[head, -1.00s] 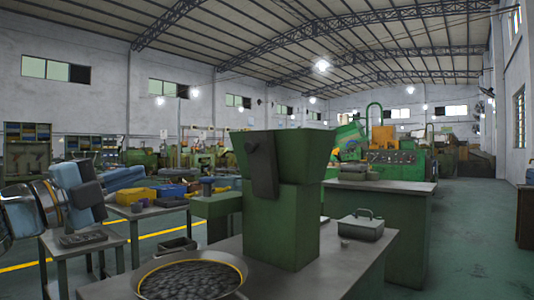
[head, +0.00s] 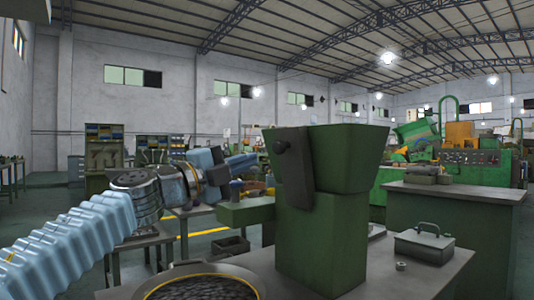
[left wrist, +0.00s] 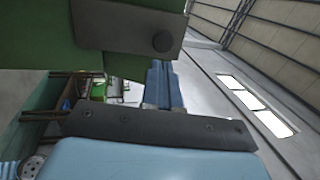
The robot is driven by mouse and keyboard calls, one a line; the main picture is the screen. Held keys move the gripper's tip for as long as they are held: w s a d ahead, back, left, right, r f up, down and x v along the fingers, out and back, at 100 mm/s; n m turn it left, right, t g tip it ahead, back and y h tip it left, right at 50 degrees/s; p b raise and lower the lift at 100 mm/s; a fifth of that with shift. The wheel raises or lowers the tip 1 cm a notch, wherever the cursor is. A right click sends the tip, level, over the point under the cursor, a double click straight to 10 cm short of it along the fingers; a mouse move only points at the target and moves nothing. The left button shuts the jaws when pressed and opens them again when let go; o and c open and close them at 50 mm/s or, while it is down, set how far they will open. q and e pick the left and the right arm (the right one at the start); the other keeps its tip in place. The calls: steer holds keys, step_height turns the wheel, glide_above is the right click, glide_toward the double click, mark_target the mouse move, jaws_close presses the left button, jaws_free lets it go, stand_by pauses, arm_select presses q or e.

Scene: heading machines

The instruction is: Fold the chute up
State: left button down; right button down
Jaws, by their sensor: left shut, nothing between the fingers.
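The chute (head: 294,172) is a dark grey plate on the front left side of the green hopper (head: 350,160). It hangs down from a round pivot knob near its top. In the left wrist view a dark plate with a round knob, apparently the chute (left wrist: 120,25), crosses the top against green metal. My left gripper (head: 245,163) is to the left of the chute, apart from it, at about the height of its upper half. My right gripper is not in view.
The hopper's green column (head: 320,245) stands on a grey table. A round pan of dark pieces (head: 200,288) is at the front, and a lidded metal box (head: 424,243) and a small nut (head: 400,266) lie to the right. Open air lies between my gripper and the chute.

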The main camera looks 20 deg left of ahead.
mark_target(278, 146)
arm_select(q)
steer(key=x, duration=0.5)
steer(key=shift+w+d+r, duration=0.15)
steer(key=shift+w+d, duration=0.05)
steer(key=shift+w, duration=0.1)
steer(key=shift+p, duration=0.35)
steer(key=shift+w+r+p, duration=0.1)
steer(key=shift+r+p, duration=0.2)
steer(key=shift+p, duration=0.1)
steer(key=shift+w+d+r+p, duration=0.4)
steer(key=shift+w+r+p, duration=0.05)
steer(key=shift+p, duration=0.6)
steer(key=shift+w+d, duration=0.15)
steer(key=shift+f, duration=0.1)
